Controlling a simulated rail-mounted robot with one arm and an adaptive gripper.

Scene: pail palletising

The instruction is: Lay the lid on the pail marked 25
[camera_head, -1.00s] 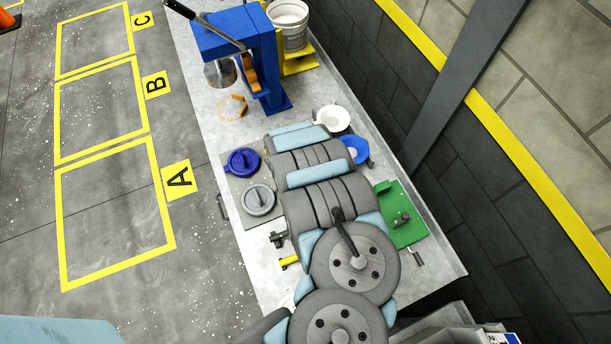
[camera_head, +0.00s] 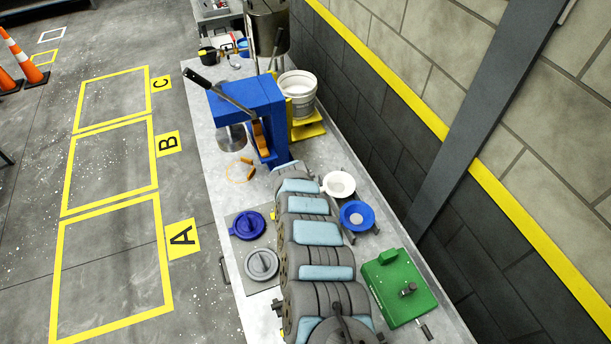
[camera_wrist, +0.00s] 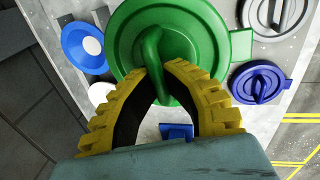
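A green lid (camera_wrist: 196,38) with a raised handle (camera_wrist: 153,52) fills the upper middle of the wrist view. My gripper (camera_wrist: 160,72) has its two yellow fingers closed in on the handle. The lid looks much larger than the other lids, so it seems held above the bench. In the head view my arm hides the lid and the fingers. An open white pail (camera_head: 302,105) with pale contents stands at the back of the bench. No number is readable on it.
A blue press (camera_head: 245,100) stands beside the pail. A dark blue lid (camera_head: 247,225) and grey lid (camera_head: 261,265) lie left of my arm. A white funnel (camera_head: 325,193), blue funnel (camera_head: 370,222) and green box (camera_head: 390,305) are right. A wall (camera_head: 430,150) borders the bench.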

